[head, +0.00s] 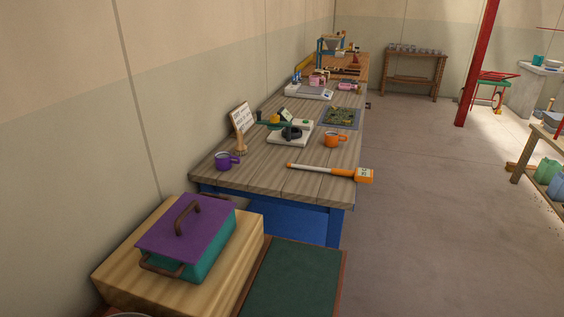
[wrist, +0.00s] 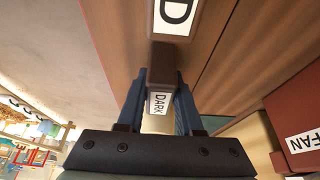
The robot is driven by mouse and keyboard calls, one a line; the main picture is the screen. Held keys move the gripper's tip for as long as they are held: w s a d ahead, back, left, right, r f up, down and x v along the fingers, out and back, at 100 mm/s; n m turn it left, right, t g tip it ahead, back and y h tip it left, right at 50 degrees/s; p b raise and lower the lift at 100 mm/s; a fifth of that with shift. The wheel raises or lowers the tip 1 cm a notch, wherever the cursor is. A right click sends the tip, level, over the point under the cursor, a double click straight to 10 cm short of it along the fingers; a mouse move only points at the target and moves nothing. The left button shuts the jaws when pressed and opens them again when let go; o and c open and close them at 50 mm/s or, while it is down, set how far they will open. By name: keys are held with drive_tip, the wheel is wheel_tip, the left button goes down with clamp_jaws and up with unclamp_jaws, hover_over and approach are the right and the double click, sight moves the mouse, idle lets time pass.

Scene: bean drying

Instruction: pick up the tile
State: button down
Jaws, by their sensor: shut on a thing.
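In the wrist view, my gripper (wrist: 161,82) has its two blue fingers closed on a small brown tile (wrist: 165,62). The tile carries a white label reading "DARK". It sits between the fingertips, in front of a brown wooden surface (wrist: 115,25) with a white plate (wrist: 177,16) showing a "D". I cannot tell whether the tile touches that surface. Neither my gripper nor this tile shows in the head view.
In the wrist view, a reddish-brown block labelled "FAN" (wrist: 300,143) is close at the right.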

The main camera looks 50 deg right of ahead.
wheel_tip(320, 180, up, 10)
drive_tip(key=shift+r+p, duration=0.1)
drive_tip(key=shift+p, duration=0.35)
drive_tip(key=shift+a, duration=0.1)
idle(0.3)
